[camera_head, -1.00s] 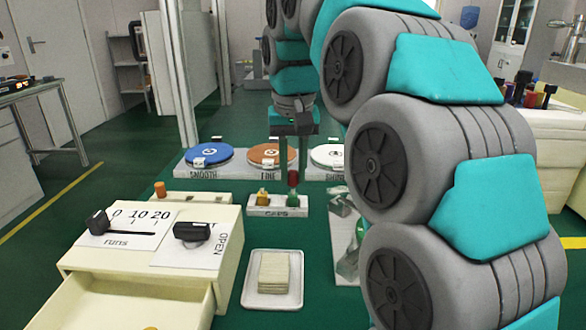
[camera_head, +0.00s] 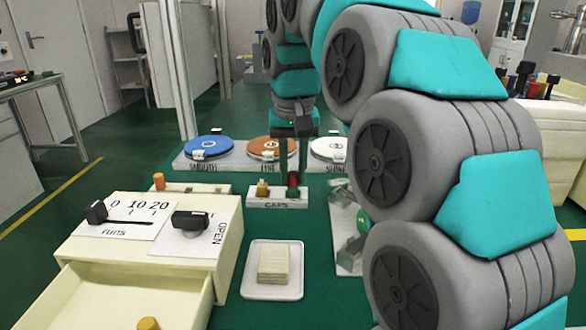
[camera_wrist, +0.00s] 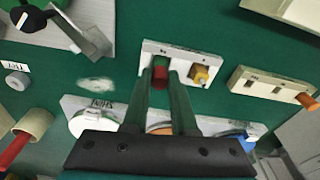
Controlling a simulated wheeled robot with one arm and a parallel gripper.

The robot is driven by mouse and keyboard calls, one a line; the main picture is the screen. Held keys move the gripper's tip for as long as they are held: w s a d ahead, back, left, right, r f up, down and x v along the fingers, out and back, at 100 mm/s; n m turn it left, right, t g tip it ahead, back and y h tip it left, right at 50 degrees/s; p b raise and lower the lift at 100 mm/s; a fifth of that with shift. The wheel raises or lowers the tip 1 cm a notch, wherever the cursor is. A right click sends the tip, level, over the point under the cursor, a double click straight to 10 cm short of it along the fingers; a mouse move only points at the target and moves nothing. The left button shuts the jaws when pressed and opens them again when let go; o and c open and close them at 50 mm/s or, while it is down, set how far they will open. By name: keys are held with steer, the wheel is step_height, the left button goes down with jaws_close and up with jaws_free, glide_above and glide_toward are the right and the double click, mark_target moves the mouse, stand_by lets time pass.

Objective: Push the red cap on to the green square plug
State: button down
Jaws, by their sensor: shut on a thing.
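The red cap (camera_wrist: 161,73) is between the two fingertips of my gripper (camera_wrist: 161,82), which are shut on it. The green square plug (camera_wrist: 160,61) shows just beyond the red cap in the wrist view, in line with it at the white caps block. I cannot tell how far the cap is over the plug. In the head view my gripper (camera_head: 293,168) points down over the right side of the caps block (camera_head: 277,204), with the red cap (camera_head: 293,180) at its tips.
A yellow-and-orange piece (camera_head: 262,188) stands beside the red cap on the block. Blue, orange and white discs (camera_head: 209,147) lie behind. A white tray (camera_head: 254,292) with a pale stack, a drawer unit (camera_head: 200,253) with an open drawer, and a metal fixture (camera_head: 347,235) stand nearer.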

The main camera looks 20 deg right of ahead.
steer(key=c, duration=0.6)
jaws_free()
steer(key=shift+r, duration=0.1)
steer(key=r+p, duration=0.1)
steer(key=r, duration=0.1)
steer(key=r+p, duration=0.1)
steer(key=r, duration=0.2)
steer(key=s+r+p, duration=0.1)
steer(key=r, duration=0.1)
steer(key=shift+a+r, duration=0.1)
steer(key=shift+r, duration=0.2)
steer(key=shift+f, duration=0.1)
